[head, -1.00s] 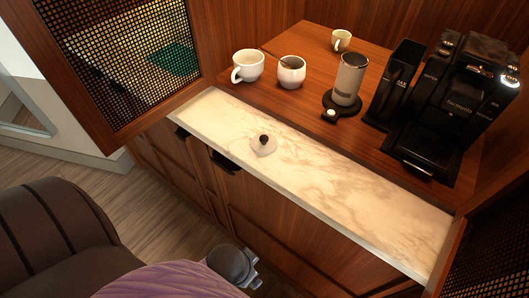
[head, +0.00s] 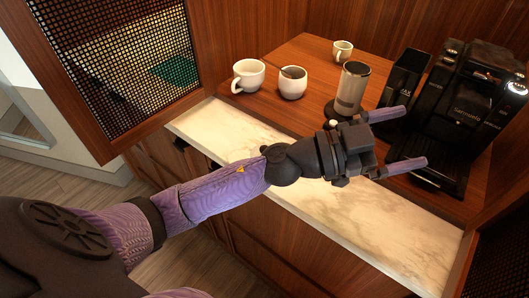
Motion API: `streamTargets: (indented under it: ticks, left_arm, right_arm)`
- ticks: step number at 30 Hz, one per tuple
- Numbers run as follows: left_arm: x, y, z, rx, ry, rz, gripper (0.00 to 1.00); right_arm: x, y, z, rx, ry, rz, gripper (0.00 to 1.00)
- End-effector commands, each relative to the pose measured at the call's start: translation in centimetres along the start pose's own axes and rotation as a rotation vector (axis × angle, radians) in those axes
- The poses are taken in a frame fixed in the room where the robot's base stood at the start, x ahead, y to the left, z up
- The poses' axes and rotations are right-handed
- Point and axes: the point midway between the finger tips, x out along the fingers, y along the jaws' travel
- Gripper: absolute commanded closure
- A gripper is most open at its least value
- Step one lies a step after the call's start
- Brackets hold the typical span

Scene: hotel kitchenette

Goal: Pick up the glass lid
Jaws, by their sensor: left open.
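The glass lid does not show now in the head view. My left arm crosses the part of the pale marble counter (head: 390,232) where the lid lay, and hides it. My left gripper (head: 413,136) is at the end of that arm, past the lid's spot to the right. Its two purple fingers are spread wide, point right, and hold nothing. They appear in front of the coffee machine's lower part. My right gripper is not in view.
A coffee machine (head: 474,118) stands at the back right. A metal-and-dark cylinder (head: 352,84), a handled white cup (head: 248,76), a rounded white cup (head: 293,84) and a small cup (head: 342,50) stand on the raised wooden shelf. An open mesh door (head: 118,60) stands left.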

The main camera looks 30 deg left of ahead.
Motion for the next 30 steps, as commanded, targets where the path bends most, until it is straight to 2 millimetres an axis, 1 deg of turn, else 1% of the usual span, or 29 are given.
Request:
streamTargets:
  ticks: [1, 2, 3, 4, 5, 6, 7, 9, 12, 14, 15, 17, 18, 21, 26, 30]
  left_arm:
    - [0.3, 1.1, 0.8, 0.044, -0.074, 0.229, 0.0]
    - [-0.2, 1.8, 1.9, 0.054, -0.168, 0.374, 0.0]
    - [-1.7, 1.7, 4.0, 0.058, -0.349, 0.532, 0.0]
    - [-3.4, 0.9, 5.5, 0.051, -0.513, 0.615, 0.0]
    - [-5.3, -0.5, 6.9, 0.04, -0.694, 0.664, 0.0]
    - [-8.3, -2.9, 8.1, 0.012, -0.94, 0.678, 0.0]
    - [-10.5, -4.9, 8.5, -0.014, -1.119, 0.656, 0.0]
    - [-15.2, -8.9, 8.2, -0.082, -1.455, 0.545, 0.0]
    - [-19.3, -12.3, 6.7, -0.159, -1.729, 0.38, 0.0]
    - [-20.6, -13.2, 6.2, -0.186, -1.809, 0.32, 0.0]
    - [-21.1, -13.4, 6.4, -0.198, -1.837, 0.299, 0.0]
    - [-21.6, -13.1, 7.5, -0.204, -1.85, 0.291, 0.0]
    - [-21.9, -12.8, 8.3, -0.204, -1.851, 0.293, 0.0]
    - [-22.2, -12.3, 9.8, -0.202, -1.847, 0.295, 0.0]
    - [-21.9, -11.6, 11.4, -0.201, -1.842, 0.298, 0.0]
    - [-21.5, -10.6, 14.3, -0.202, -1.842, 0.3, 0.0]
  right_arm:
    - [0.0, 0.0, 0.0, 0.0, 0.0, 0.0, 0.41]
    - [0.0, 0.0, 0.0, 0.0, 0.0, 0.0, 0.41]
    - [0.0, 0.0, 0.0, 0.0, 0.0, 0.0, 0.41]
    - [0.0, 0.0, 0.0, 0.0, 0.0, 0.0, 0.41]
    - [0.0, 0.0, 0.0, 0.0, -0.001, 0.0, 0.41]
    - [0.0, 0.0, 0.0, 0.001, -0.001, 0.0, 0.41]
    - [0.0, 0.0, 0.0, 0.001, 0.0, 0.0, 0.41]
    - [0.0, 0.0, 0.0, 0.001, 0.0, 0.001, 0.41]
    - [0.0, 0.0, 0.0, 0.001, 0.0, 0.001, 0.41]
    - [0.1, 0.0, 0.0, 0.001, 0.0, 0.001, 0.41]
    - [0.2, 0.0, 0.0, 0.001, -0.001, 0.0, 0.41]
    - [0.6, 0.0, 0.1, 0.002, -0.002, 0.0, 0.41]
    - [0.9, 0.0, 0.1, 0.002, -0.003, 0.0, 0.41]
    - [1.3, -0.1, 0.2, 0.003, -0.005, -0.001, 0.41]
    - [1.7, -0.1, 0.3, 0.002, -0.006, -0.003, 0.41]
    - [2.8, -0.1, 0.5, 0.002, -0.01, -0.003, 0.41]
